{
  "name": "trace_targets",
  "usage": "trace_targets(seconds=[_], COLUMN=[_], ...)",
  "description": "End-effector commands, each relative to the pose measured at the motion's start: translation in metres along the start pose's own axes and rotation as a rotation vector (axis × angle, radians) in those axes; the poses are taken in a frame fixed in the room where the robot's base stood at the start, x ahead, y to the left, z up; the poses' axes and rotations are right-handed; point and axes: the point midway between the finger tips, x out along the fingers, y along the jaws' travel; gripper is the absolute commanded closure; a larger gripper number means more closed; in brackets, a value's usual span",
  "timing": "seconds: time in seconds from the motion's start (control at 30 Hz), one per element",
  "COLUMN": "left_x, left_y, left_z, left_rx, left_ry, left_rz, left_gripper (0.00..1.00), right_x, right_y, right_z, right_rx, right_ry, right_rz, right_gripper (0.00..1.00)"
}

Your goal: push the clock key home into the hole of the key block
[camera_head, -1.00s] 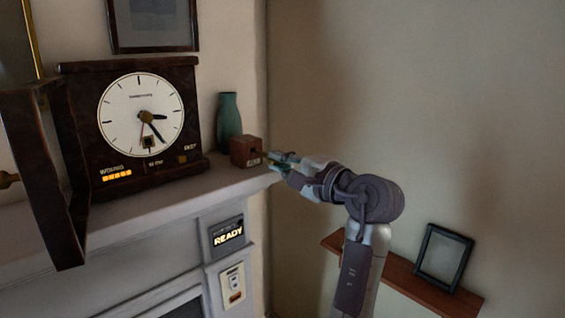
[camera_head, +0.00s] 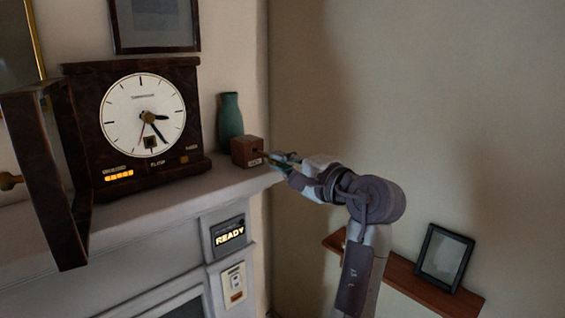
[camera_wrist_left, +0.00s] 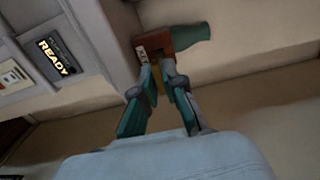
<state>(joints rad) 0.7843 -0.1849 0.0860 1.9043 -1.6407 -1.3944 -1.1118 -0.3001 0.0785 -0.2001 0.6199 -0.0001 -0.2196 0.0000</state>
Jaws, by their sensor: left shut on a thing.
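The key block (camera_head: 246,151) is a small reddish-brown wooden cube with a dark hole in its side face. It sits near the right end of the mantel, and also shows in the left wrist view (camera_wrist_left: 184,38). My left gripper (camera_head: 276,157) is just right of the block. Its fingers are shut on the brass clock key (camera_wrist_left: 159,86), which is mostly hidden between them. The key's front end points at the block's holed face and seems to meet it; how deep it sits I cannot tell. My right gripper is not in view.
A dark clock (camera_head: 143,105) with its door (camera_head: 45,185) swung open stands left of the block. A green vase (camera_head: 230,118) stands just behind the block. A READY sign (camera_head: 229,235) is below the mantel edge (camera_head: 180,207). A shelf (camera_head: 402,275) holds a frame lower right.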

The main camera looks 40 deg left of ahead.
Motion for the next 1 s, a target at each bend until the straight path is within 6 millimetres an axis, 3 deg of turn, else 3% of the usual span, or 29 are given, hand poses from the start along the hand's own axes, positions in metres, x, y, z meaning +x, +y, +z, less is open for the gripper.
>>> trace_targets(seconds=[1.0], left_x=[0.0], left_y=[-0.0004], left_z=[0.0001], left_rx=[-0.001], left_ry=[0.0], left_rz=[0.0], left_gripper=[1.0], right_x=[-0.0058], right_y=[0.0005], right_z=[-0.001], right_rx=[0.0], right_ry=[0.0], right_rz=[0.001], right_gripper=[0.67])
